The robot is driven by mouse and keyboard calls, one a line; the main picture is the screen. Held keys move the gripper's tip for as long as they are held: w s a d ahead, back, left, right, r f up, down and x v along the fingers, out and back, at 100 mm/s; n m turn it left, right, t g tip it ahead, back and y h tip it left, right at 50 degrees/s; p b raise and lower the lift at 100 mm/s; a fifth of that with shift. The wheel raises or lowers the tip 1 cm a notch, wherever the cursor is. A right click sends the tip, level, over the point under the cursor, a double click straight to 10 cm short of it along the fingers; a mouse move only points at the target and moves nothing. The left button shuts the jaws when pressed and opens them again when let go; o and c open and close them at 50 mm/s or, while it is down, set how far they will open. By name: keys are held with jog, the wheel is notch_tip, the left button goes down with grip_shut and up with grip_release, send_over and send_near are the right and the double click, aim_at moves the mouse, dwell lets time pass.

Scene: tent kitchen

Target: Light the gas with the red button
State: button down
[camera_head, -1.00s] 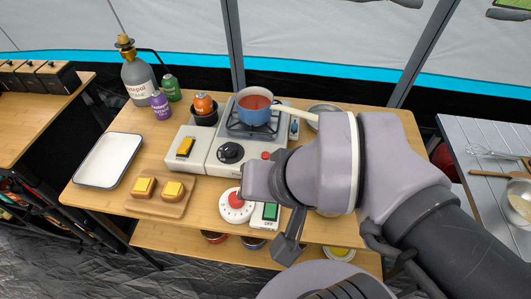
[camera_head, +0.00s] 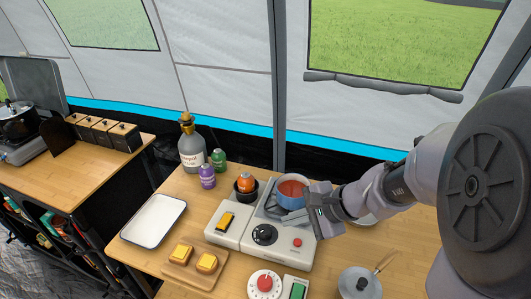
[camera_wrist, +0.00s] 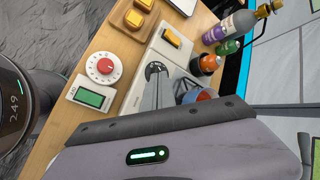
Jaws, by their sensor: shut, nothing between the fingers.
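The white gas stove (camera_head: 290,252) stands on the wooden table, with a black knob (camera_head: 265,235) on its front panel. The red button (camera_head: 297,242) is at the right end of that panel. A blue pot with red contents (camera_head: 291,190) sits on the burner. My gripper (camera_head: 324,233) is shut and empty, just right of the red button and in front of the pot; I cannot tell whether it touches the stove. In the wrist view the stove's knob (camera_wrist: 154,69) shows beside the grey fingers (camera_wrist: 153,98); the red button is hidden there.
A lidded pan (camera_head: 360,284) sits at front right.

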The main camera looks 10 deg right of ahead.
jog(key=w+d+f+m+t+p, duration=0.1)
jog(key=w+d+f+m, duration=0.1)
jog(key=w+d+m, duration=0.1)
jog(key=shift+d+f+m, duration=0.3)
jog(key=shift+d+f, duration=0.1)
jog(key=shift+d, duration=0.5)
jog(key=shift+f, duration=0.1)
jog(key=b, duration=0.7)
send_over(301, 243)
notch_tip(301, 243, down, 8)
jog(key=shift+f, duration=0.3)
jog(key=shift+f+b, duration=0.15)
jog(key=shift+b, duration=0.3)
dwell(0.3)
jog(key=shift+f+b, duration=0.25)
jog(key=shift+b, duration=0.15)
